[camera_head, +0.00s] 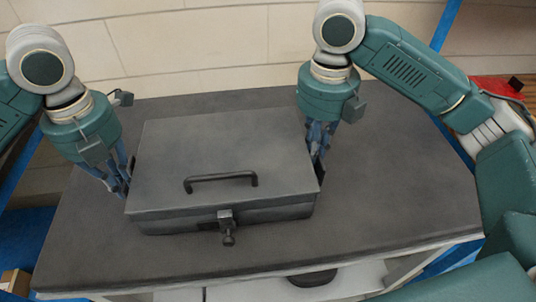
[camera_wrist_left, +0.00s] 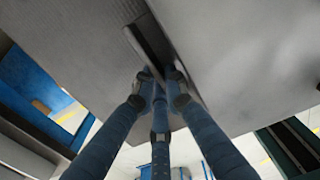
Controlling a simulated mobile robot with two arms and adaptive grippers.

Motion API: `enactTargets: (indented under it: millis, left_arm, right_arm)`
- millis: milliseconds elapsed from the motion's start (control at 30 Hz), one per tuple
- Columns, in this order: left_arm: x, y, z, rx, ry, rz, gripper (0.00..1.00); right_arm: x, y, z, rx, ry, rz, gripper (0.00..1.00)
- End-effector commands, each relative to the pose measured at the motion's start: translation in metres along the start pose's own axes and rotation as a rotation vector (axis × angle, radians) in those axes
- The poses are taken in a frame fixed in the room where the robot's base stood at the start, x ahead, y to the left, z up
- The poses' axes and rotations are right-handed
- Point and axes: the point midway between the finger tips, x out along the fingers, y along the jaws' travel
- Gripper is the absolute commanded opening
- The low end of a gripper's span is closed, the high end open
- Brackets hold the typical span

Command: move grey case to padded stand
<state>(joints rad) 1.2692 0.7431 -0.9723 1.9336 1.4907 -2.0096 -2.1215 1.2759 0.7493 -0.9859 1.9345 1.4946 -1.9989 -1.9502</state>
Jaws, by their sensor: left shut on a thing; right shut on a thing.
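The grey case (camera_head: 225,155) is a flat closed box with a black handle on its lid and a latch at its front. It is at the middle of the dark table in the head view. My left gripper (camera_head: 122,188) is shut on the case's left side, and my right gripper (camera_head: 318,160) is shut on its right side. In the left wrist view the fingers of my left gripper (camera_wrist_left: 162,78) close on a dark side handle (camera_wrist_left: 150,45) of the case. I cannot tell whether the case touches the table. No padded stand can be made out.
The dark table top (camera_head: 400,200) has free room to the right of the case and in front of it. A dark rounded object (camera_head: 312,278) is on the lower shelf. A red thing (camera_head: 497,87) is at the far right. A pale block wall stands behind.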

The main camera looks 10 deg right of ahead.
Motion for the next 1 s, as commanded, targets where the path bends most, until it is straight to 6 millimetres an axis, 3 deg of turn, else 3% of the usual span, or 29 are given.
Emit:
enactTargets:
  millis: [133, 167, 233, 567, 767, 1000]
  left_arm:
    - [0.013, 0.003, 0.0, -0.004, 0.0, 0.006, 0.0]
    - [0.011, 0.003, 0.0, -0.004, 0.002, 0.007, 0.15]
    - [0.01, 0.003, 0.0, -0.004, 0.002, 0.006, 0.29]
    - [0.007, 0.0, 0.0, 0.0, -0.001, 0.0, 0.3]
    - [-0.018, 0.001, 0.002, -0.001, -0.007, 0.001, 0.3]
    - [-0.068, 0.003, 0.002, -0.005, -0.006, 0.003, 0.3]
  right_arm:
    - [0.012, -0.002, 0.001, 0.004, -0.002, -0.005, 0.0]
    - [0.011, -0.002, 0.001, 0.004, -0.001, -0.005, 0.15]
    - [0.009, -0.002, 0.0, 0.004, 0.0, -0.006, 0.29]
    - [0.009, -0.001, 0.0, 0.001, 0.0, -0.002, 0.3]
    - [0.009, 0.0, 0.0, 0.0, 0.0, -0.001, 0.3]
    - [0.009, 0.0, 0.0, 0.0, 0.0, -0.001, 0.3]
